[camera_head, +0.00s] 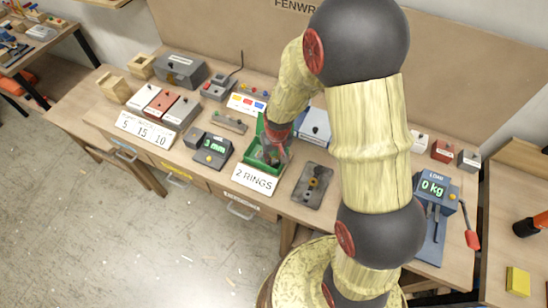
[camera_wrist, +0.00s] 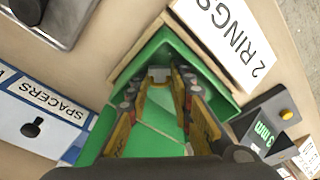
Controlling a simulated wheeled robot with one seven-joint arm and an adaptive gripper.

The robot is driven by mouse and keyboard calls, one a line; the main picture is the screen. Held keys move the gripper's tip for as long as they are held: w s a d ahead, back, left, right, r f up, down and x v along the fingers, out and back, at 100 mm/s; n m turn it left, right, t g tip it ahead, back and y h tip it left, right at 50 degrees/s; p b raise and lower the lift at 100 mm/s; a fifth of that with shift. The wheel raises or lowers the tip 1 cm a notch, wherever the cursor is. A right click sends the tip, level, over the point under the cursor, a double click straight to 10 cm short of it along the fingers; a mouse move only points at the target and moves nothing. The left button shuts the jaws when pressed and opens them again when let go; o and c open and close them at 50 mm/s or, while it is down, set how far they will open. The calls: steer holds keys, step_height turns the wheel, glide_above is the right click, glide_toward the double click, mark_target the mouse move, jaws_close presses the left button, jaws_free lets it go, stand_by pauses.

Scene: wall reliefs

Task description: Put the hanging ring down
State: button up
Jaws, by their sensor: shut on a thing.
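My gripper (camera_head: 272,158) reaches down into the green bin (camera_head: 262,171) behind the "2 RINGS" sign (camera_head: 255,180). In the wrist view, my gripper (camera_wrist: 160,82) has its yellow and grey fingers inside the walls of the green bin (camera_wrist: 205,55). A small grey piece, seemingly the ring (camera_wrist: 160,74), shows between the fingertips. Its full outline is hidden, and I cannot tell whether it touches the bin floor. In the head view my arm and fingers hide the held piece.
The 3 mm display box (camera_head: 211,150) stands left of the bin. A blue-white spacers box (camera_head: 315,124) and a dark grey plate with small round parts (camera_head: 313,185) are on its right. A load device (camera_head: 436,191) stands farther right. The bench is crowded around the bin.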

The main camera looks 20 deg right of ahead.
steer(key=shift+f, duration=0.1)
steer(key=o, duration=0.7)
steer(key=shift+r, duration=0.6)
steer(key=s+r+t+p, duration=0.1)
steer(key=s+r, duration=0.4)
steer(key=r, duration=0.8)
steer(key=s+r+t+p, duration=0.1)
steer(key=s+r, duration=0.4)
steer(key=r, duration=0.8)
steer(key=shift+t, duration=0.9)
steer(key=s+r, duration=0.2)
steer(key=s, duration=0.1)
steer(key=s+r, duration=0.3)
steer(key=s, duration=0.1)
steer(key=s+r, duration=0.2)
steer(key=s, duration=0.1)
steer(key=shift+s+r, duration=0.15)
steer(key=shift+s, duration=0.05)
